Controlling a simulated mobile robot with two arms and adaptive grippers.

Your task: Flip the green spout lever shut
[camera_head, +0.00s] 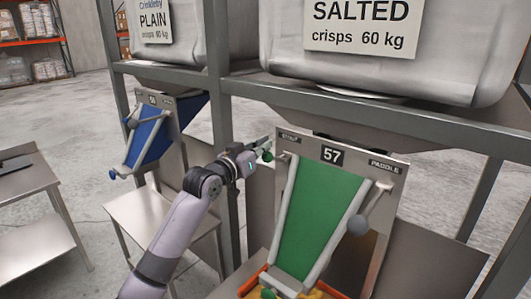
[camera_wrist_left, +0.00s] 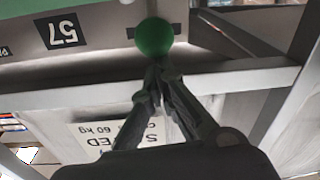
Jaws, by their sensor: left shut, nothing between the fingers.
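The green spout (camera_head: 325,205) hangs below a plate numbered 57. Near the plate's left end, by the spout label, a round green knob (camera_head: 267,155) shows beside my left gripper (camera_head: 258,152). In the left wrist view the green knob (camera_wrist_left: 153,37) looks like a ball just ahead of the fingertips. My left gripper (camera_wrist_left: 158,68) is shut and empty, its tips close to the knob; I cannot tell whether they touch. The lever's stem is mostly hidden. My right gripper is not in view.
A paddle lever with a grey ball (camera_head: 358,224) sits on the spout's right. A blue spout (camera_head: 147,140) is to the left. A grey upright post (camera_head: 222,120) stands close behind my left arm.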

